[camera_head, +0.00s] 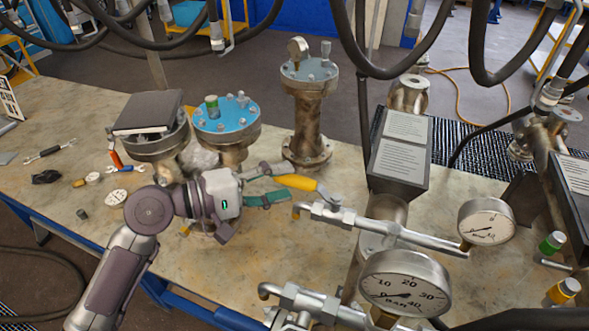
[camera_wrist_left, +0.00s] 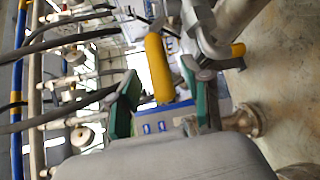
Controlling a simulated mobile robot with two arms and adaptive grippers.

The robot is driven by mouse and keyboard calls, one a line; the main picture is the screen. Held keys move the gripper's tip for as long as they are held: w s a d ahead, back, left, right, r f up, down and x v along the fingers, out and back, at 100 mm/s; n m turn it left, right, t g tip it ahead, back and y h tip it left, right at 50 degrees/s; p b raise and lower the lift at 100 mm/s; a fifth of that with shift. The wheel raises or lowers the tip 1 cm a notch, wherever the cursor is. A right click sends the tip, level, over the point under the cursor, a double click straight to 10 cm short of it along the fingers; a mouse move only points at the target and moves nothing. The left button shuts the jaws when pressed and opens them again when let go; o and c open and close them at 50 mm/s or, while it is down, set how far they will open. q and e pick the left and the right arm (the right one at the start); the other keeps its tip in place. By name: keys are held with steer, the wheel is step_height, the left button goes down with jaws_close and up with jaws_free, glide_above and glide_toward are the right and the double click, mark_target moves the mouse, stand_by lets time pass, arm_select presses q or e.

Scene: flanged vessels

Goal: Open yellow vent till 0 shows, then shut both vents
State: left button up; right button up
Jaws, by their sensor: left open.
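The yellow vent handle (camera_head: 298,183) sticks out leftward from the valve on the farther silver pipe (camera_head: 375,225). My left gripper (camera_head: 287,181) is open, its green-padded fingers on either side of the handle's free end. In the left wrist view the yellow handle (camera_wrist_left: 158,68) shows between the two open fingers (camera_wrist_left: 165,92); contact cannot be told. A round dial gauge (camera_head: 486,221) sits at that pipe's right end. A larger gauge (camera_head: 404,283) sits on the nearer pipe (camera_head: 315,302); the needles are too small to read surely. The second vent's handle is not clearly seen. My right gripper is out of view.
Behind my left arm stand a blue-topped flanged vessel (camera_head: 227,115), a grey-lidded vessel (camera_head: 150,125) and a tall flanged column (camera_head: 308,105). Dark hoses hang across the top. Loose tools and small parts lie on the table (camera_head: 55,105) at left.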

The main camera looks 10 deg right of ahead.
arm_select(q)
steer(key=shift+p+x, duration=0.35)
steer(key=shift+x, duration=1.15)
jaws_close()
